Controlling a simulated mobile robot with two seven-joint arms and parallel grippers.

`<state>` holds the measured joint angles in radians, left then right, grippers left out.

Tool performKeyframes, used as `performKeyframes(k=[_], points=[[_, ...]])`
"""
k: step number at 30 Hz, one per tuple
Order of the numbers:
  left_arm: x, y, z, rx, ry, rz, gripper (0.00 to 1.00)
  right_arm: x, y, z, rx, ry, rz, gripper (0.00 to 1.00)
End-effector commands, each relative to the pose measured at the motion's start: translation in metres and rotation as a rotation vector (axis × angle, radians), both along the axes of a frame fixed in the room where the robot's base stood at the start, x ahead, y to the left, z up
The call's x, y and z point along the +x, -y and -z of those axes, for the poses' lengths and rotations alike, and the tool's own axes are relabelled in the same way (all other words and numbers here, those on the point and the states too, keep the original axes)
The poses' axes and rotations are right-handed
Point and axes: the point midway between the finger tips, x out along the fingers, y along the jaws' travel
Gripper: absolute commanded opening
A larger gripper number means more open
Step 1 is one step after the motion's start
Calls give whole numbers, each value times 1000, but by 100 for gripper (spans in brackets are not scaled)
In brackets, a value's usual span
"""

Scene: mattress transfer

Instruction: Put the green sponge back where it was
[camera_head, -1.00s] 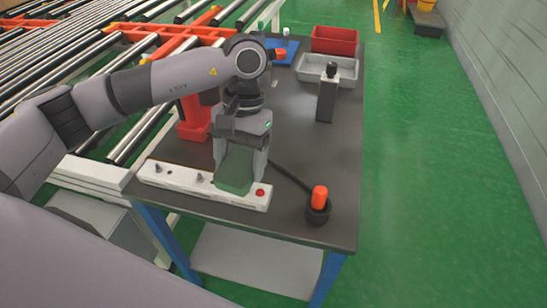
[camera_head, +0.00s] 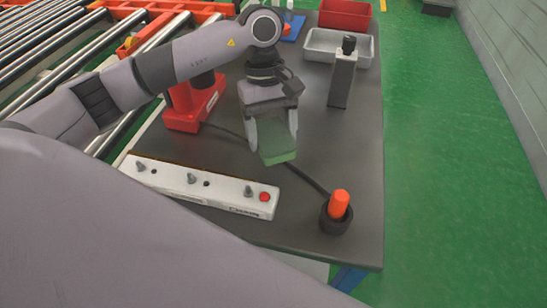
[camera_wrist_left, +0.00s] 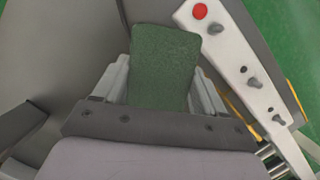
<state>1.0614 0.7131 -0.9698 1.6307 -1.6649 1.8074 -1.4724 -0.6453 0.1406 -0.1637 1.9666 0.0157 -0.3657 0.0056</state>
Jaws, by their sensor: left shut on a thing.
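My left gripper (camera_head: 272,138) is shut on the green sponge (camera_head: 278,157), with its two light fingers on either side of it. It holds the sponge above the dark table, behind the white strip. In the left wrist view the sponge (camera_wrist_left: 163,62) sticks out between the fingers (camera_wrist_left: 160,90), with the white strip to its right. My right gripper is in neither view.
The white strip (camera_head: 215,192) with metal pegs and a red button lies along the table's (camera_head: 345,140) front. An orange-topped item stands in a black holder (camera_head: 336,215).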

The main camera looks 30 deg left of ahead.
Motion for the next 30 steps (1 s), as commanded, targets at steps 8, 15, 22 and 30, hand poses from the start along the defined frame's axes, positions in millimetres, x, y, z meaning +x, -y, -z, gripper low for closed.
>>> performKeyframes(k=[8,15,22,30], points=[[11,-7,-19,-2,-1,-424,47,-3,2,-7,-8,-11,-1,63],[15,-10,-19,0,-4,-577,47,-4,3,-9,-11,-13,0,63],[14,-10,21,0,-6,-587,47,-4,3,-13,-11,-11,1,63],[15,-10,47,0,-4,-585,47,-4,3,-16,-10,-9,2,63]])
